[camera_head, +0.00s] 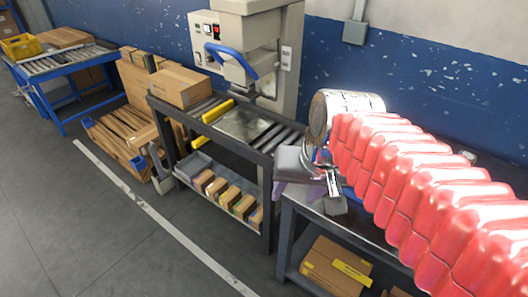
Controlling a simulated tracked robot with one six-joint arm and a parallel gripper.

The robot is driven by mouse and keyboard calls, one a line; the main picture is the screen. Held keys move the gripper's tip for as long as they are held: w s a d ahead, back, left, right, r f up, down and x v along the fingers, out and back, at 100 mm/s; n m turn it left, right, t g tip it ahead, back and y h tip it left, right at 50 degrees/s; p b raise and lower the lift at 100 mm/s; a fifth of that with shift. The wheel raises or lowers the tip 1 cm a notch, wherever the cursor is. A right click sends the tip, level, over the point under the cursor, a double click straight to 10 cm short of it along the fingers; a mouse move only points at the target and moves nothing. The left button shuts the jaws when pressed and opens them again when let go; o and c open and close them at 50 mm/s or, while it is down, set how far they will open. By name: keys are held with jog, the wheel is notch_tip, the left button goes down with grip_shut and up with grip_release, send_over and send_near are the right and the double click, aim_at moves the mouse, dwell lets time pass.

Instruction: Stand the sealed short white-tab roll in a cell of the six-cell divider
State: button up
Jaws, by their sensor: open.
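My gripper (299,188) hangs over the left end of the dark table at right, below the end of my red-sleeved arm. Its fingers are apart and I see nothing held between them. I cannot make out a short white-tab roll or a six-cell divider in this view. My arm hides much of the tabletop behind and to the right of the gripper.
A sealing machine (248,60) with a blue handle stands behind a roller conveyor (288,136). A carton (180,87) sits at the conveyor's left end. Several coloured packs (226,194) fill the shelf below. A carton (335,268) lies under the right table.

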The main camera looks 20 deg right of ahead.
jog(key=s+n, duration=0.1)
jog(key=s+a+n+t, duration=0.1)
jog(key=s+a+f+n, duration=0.1)
jog(key=s, duration=0.1)
jog(key=shift+f+t+h, duration=0.1)
jog(key=shift+t+h, duration=0.2)
jog(key=shift+c, duration=0.6)
